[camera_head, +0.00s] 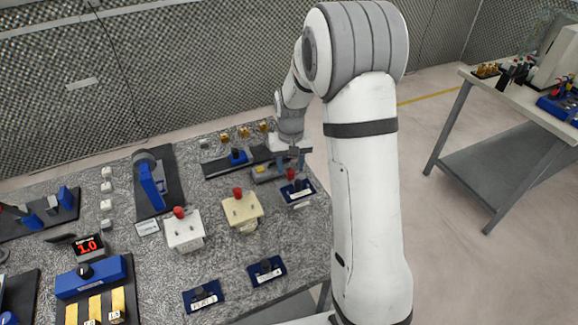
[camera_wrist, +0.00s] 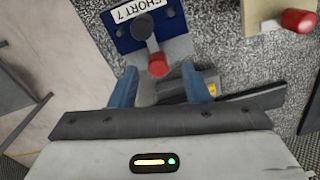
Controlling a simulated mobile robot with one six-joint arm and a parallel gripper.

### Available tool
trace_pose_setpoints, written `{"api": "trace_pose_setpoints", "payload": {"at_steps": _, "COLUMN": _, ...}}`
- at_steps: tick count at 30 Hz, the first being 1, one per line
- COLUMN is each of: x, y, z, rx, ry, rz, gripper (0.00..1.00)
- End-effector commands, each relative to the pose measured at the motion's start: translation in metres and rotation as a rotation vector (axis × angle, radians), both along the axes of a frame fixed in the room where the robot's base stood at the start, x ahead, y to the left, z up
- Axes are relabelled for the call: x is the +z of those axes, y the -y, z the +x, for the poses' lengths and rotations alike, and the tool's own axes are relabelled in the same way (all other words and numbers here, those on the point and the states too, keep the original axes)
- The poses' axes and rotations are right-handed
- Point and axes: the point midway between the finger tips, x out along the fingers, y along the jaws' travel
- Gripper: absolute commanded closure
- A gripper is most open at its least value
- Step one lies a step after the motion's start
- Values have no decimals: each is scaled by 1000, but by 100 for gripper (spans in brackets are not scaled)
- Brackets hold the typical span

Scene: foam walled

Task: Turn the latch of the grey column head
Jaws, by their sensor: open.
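The grey column head (camera_wrist: 178,48) shows in part in the wrist view, pale grey, beside a blue plate. Its latch has a red end (camera_wrist: 158,65) that lies between and just beyond my fingertips. In the head view the red end (camera_head: 291,174) shows just below my gripper (camera_head: 292,157). In the wrist view my gripper (camera_wrist: 160,86) is open, with one blue finger on each side and a gap around the red end. I cannot tell whether either finger touches it. Much of the head is hidden in the head view.
A blue plate (camera_wrist: 127,38) marked "SHORT 7" with a dark knob is close by. A cream box (camera_head: 242,212) and a white box (camera_head: 184,232), both red-topped, stand to the left. A grey block with a yellow patch (camera_head: 266,173) is beside my gripper. The foam wall is behind.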

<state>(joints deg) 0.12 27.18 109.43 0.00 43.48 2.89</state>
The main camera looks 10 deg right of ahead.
Motion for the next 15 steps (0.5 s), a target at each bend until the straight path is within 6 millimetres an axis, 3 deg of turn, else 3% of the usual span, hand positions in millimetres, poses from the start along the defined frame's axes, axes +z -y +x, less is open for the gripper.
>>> {"api": "trace_pose_setpoints", "payload": {"at_steps": 6, "x": -19, "y": 4, "z": 0, "rx": -7, "ry": 0, "rz": 0, "gripper": 57}}
{"api": "trace_pose_setpoints", "payload": {"at_steps": 15, "x": -21, "y": 5, "z": 0, "rx": -9, "ry": 2, "rz": 0, "gripper": 59}}
